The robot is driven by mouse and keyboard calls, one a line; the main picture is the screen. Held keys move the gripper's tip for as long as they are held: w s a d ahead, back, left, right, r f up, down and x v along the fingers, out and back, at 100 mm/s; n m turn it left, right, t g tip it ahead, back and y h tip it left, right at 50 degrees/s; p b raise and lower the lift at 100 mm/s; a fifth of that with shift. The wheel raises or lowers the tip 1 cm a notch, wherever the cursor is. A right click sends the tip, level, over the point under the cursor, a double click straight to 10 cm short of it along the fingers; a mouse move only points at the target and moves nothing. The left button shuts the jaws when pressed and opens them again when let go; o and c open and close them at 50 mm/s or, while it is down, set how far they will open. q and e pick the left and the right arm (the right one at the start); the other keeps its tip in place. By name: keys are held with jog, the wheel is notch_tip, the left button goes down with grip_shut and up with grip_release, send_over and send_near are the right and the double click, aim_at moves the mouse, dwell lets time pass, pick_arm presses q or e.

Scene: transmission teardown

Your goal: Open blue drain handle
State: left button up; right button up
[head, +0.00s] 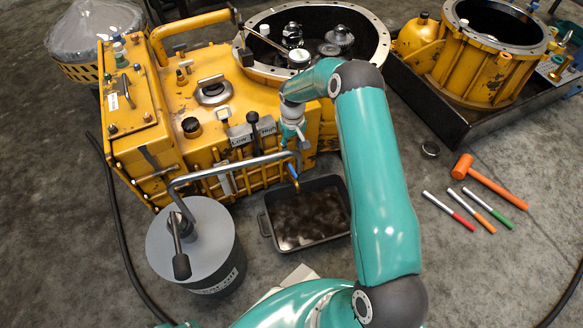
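A teal arm, which looks like my left, enters from the bottom, rises over the right of centre and bends down to the front of the yellow transmission housing (215,125). Its wrist is above the housing's front lower edge, and my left gripper (293,148) points down there. Its fingers are too small and partly hidden to read. A small blue piece with an orange tip, seemingly the drain handle (293,170), shows just below the gripper; I cannot tell whether they touch. A black drain pan (265,229) with dark contents sits on the floor below. My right gripper is not in view.
A grey oil drum (215,225) with a bent metal pipe (232,167) stands left of the pan; the pipe reaches close to my gripper. An orange hammer (488,182) and several markers (475,211) lie on the right floor. A second yellow housing (470,75) sits in a black tray (440,117).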

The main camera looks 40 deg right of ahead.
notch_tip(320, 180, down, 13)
jog(key=b, duration=0.4)
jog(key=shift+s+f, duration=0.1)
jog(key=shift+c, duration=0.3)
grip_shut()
